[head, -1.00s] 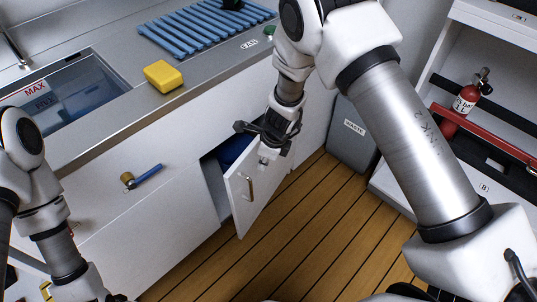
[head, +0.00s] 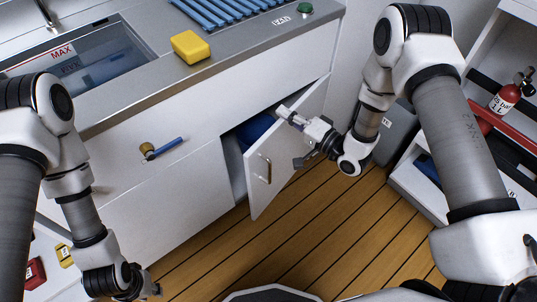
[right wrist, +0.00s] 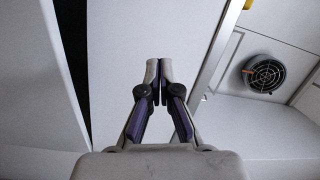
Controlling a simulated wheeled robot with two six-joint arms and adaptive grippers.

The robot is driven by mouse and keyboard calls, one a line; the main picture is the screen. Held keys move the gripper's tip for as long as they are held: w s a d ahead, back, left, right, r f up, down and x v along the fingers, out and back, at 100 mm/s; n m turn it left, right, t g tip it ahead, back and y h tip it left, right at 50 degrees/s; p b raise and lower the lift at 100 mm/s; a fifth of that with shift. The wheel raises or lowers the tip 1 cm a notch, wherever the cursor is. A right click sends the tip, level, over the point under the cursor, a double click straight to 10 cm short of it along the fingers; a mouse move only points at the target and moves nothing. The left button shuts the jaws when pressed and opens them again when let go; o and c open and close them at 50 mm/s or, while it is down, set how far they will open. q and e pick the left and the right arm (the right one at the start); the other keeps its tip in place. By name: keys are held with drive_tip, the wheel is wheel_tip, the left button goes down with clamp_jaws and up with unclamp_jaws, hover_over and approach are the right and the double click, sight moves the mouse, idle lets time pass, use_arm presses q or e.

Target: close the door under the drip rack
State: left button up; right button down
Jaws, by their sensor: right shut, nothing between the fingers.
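The white door (head: 259,196) under the counter stands ajar, its free edge swung out over the floor and a metal handle (head: 265,168) on its outer face. The blue drip rack (head: 222,12) lies on the counter above. My right gripper (head: 284,112) is shut and empty, its fingertips by the door's upper edge; I cannot tell whether they touch. In the right wrist view the closed fingertips (right wrist: 159,68) are in front of a pale panel. My left gripper (head: 152,290) is low at the bottom left, away from the door; its fingers are too unclear to judge.
Something blue (head: 255,129) shows inside the open cabinet. A valve with a blue lever (head: 164,148) sticks out of the cabinet front. A yellow sponge (head: 190,46) lies by the sink. A fire extinguisher (head: 505,98) stands on the right shelf. The wooden floor (head: 325,225) is clear.

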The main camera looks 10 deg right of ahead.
drive_tip(key=s+d+f+y+b, duration=0.1)
drive_tip(key=s+f+y, duration=0.1)
drive_tip(key=s+f, duration=0.35)
drive_tip(key=m+h+b, duration=0.1)
drive_tip(key=m+h, duration=0.1)
drive_tip(key=m, duration=0.1)
approach(261, 147)
drive_tip(key=shift+g, duration=0.3)
drive_tip(key=b+x, duration=0.1)
drive_tip(key=x, duration=0.6)
drive_tip(key=shift+w+r+b, duration=0.15)
drive_tip(key=shift+r+b, duration=0.05)
drive_tip(key=shift+b, duration=0.1)
